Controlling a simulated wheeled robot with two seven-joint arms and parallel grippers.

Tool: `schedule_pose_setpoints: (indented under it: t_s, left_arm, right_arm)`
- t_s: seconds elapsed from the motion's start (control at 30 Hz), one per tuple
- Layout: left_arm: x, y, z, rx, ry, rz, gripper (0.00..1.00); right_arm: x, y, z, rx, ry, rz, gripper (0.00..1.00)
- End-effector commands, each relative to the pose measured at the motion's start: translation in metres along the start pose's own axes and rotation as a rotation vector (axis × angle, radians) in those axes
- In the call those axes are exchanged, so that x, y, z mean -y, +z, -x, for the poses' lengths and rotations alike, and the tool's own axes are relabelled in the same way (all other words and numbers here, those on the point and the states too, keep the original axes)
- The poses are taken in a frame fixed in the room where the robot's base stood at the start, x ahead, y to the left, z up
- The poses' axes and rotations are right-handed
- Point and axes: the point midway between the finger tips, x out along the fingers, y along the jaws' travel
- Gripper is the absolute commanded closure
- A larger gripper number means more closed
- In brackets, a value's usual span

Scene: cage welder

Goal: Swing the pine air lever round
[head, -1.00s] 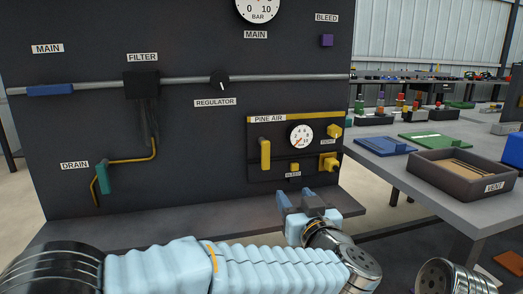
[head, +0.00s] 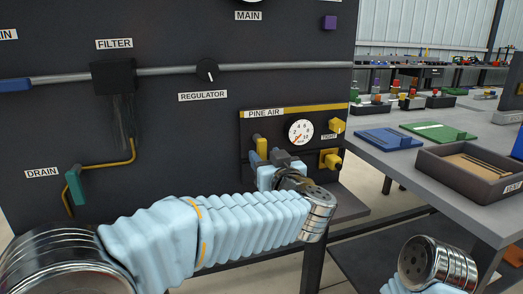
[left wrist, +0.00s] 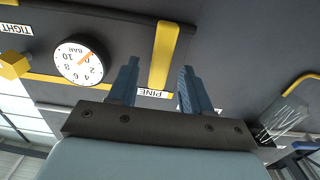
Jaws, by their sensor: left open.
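The pine air lever is a yellow handle (head: 261,148) on the left side of the dark PINE AIR panel, upright and partly hidden by my gripper in the head view. My left gripper (head: 268,160) is open in front of the panel at the lever's lower part. In the left wrist view the yellow lever (left wrist: 164,55) stands in the gap between the two blue-grey fingers (left wrist: 157,82), apart from both. The fingertips are close to the panel; the exact depth is hard to tell. My right gripper is out of view.
A gauge (head: 300,132) and yellow knobs (head: 330,159) sit to the right of the lever. A green drain lever (head: 75,187) and regulator knob (head: 207,71) are to the left. A side table carries a dark tray (head: 470,178) at right.

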Motion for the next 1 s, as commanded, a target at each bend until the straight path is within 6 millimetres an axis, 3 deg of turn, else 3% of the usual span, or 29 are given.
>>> schedule_pose_setpoints:
  t_s: [0.1, 0.23, 0.57, 0.9, 1.0]
  left_arm:
    - [0.000, 0.000, -0.020, 0.000, -0.001, -0.001, 0.51]
    - [0.000, 0.000, -0.033, 0.001, 0.000, -0.001, 0.51]
    - [0.000, 0.000, -0.037, 0.000, 0.001, -0.001, 0.51]
    - [0.000, 0.000, -0.037, 0.000, 0.001, -0.001, 1.00]
    - [0.000, 0.000, -0.037, 0.000, 0.001, -0.001, 1.00]
  right_arm:
    - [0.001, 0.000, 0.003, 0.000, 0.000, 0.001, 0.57]
    - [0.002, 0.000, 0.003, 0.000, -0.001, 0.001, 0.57]
    - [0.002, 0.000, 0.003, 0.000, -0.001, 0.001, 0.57]
    - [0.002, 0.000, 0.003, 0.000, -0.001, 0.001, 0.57]
    - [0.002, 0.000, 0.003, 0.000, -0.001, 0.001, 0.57]
